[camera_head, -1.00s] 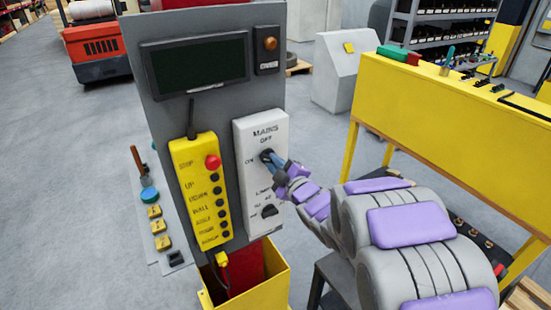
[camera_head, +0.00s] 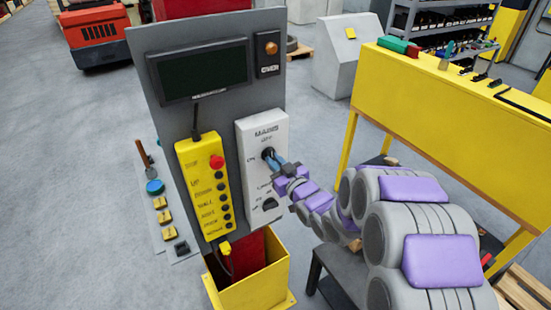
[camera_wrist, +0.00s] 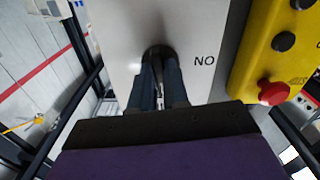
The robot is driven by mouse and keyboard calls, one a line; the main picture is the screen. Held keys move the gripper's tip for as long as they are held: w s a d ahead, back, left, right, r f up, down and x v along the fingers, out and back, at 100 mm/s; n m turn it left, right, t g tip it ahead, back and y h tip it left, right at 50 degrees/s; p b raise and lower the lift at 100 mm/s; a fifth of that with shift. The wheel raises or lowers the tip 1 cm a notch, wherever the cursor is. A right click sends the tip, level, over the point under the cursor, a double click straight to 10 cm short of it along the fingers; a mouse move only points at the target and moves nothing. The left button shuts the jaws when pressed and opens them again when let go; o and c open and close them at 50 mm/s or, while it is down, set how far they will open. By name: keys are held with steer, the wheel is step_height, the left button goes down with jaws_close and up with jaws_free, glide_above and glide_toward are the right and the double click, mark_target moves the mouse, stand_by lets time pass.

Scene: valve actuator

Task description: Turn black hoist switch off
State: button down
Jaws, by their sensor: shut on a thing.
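The white switch panel (camera_head: 251,135) labelled MAINS, with OFF and ON marks, is on the grey console. Its upper black switch (camera_head: 267,153) is mostly hidden by my gripper (camera_head: 273,161), which is shut on it. In the wrist view, both blue fingers of my gripper (camera_wrist: 159,82) reach the dark switch (camera_wrist: 158,52) on the white panel face. The switch's angle is hard to read. A second black knob (camera_head: 269,204) is lower on the same panel, clear of my gripper.
A yellow pendant box (camera_head: 205,190) with a red button (camera_head: 216,162) and several black buttons hangs left of the panel. A dark screen (camera_head: 205,70) is above. A yellow bin (camera_head: 255,285) stands below, and a yellow workbench (camera_head: 440,120) is at right.

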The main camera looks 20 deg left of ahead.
steer(key=shift+f+m, duration=0.1)
steer(key=shift+m, duration=0.5)
steer(key=c, duration=1.1)
jaws_free()
steer(key=shift+w+a, duration=0.1)
steer(key=shift+a, duration=0.05)
